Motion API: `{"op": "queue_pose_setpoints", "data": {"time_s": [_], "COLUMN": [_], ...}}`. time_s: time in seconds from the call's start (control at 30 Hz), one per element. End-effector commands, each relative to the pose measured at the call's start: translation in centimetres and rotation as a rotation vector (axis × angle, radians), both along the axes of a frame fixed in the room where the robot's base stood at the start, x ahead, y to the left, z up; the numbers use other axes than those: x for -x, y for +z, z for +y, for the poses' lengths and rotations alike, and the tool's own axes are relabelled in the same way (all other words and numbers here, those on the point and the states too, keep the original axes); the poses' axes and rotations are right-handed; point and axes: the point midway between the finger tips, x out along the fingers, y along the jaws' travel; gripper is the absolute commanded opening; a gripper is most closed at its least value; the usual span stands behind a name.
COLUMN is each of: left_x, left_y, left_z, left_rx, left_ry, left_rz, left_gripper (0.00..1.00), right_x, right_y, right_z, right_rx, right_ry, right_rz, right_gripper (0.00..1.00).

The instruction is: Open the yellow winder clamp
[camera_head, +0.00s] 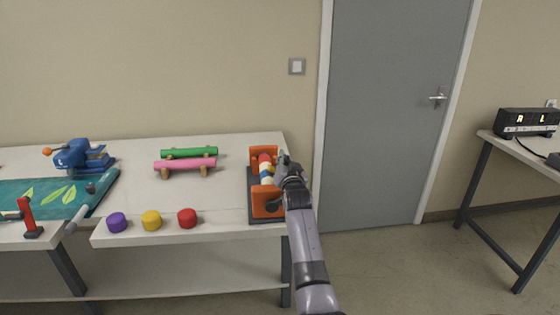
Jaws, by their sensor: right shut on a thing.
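The winder stands at the right end of the white table, with two orange end blocks (263,200) on a dark base (254,216). A roll with red, white, blue and yellow parts lies between the blocks. The yellow winder clamp (268,169) shows as a small yellow patch on it, partly hidden by my right gripper. My right gripper (281,168) reaches in from below right and is shut at the right side of the clamp. Its fingertips are small and dark here, so the exact grip is hard to see. My left gripper is not in view.
Purple, yellow and red knobs (187,218) line the table's front edge. Green and pink rolls (186,164) lie on wooden rests behind them. A blue device (78,156) and a teal leaf-patterned sheet (50,197) are at left. A grey door (395,110) stands behind right.

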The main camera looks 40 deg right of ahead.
Motion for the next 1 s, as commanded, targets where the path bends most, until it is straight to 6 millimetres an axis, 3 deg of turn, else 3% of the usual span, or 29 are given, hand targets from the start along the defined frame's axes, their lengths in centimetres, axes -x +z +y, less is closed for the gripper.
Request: {"op": "queue_pose_setpoints", "data": {"time_s": [0.6,1.0], "left_x": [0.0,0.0], "left_y": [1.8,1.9], "left_z": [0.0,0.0], "left_rx": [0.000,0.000], "left_ry": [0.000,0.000], "left_rz": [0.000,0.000], "left_gripper": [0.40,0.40], "right_x": [2.0,2.8], "right_y": [-0.1,-0.8], "right_z": [-3.3,-4.5], "right_rx": [-0.484,-0.674], "right_ry": [-0.001,-0.001], "right_rz": [-0.296,-0.412], "right_gripper": [0.00,0.00]}}
